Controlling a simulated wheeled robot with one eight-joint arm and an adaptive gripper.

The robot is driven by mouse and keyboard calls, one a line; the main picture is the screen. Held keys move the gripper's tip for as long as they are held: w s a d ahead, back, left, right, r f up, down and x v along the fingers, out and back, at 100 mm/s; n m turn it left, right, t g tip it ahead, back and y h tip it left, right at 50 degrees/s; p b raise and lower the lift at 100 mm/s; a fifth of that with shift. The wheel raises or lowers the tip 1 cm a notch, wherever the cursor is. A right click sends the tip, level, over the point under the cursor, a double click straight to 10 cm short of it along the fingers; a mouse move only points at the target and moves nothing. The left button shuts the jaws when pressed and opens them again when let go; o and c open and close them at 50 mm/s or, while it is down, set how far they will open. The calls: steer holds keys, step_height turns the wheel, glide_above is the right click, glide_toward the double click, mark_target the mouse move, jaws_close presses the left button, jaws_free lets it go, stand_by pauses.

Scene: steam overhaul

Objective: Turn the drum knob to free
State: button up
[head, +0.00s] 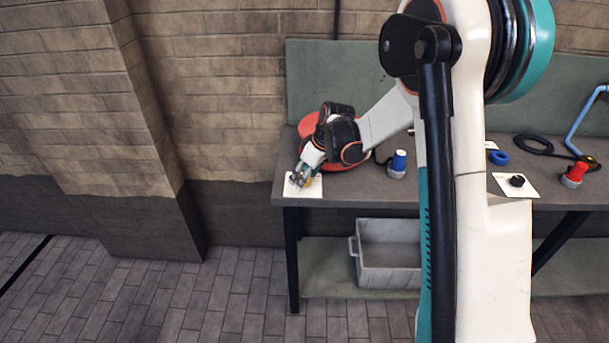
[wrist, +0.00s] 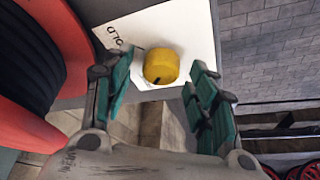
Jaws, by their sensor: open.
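The drum knob is a yellow round knob (wrist: 161,66) with a dark mark on its lower left edge, seen in the wrist view. It sits on a white plate (wrist: 196,22) with partly visible lettering that seems to end in "OLD". My gripper (wrist: 160,85) is open, with one teal-padded finger on each side of the knob and visible gaps to it. In the head view my gripper (head: 304,178) is over the white plate (head: 291,188) at the left end of the bench, and it mostly hides the knob. A "free" marking is not visible.
A red drum wound with black hose (wrist: 22,70) stands close on the left in the wrist view. On the bench (head: 345,197) are a blue-topped piece (head: 398,164), a black knob on a white plate (head: 517,181) and a red-topped piece (head: 575,174). A grey bin (head: 388,262) is below.

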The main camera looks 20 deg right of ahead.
steer(key=v, duration=1.1)
steer(key=shift+s+r, duration=0.15)
steer(key=shift+r, duration=0.15)
steer(key=shift+d, duration=0.1)
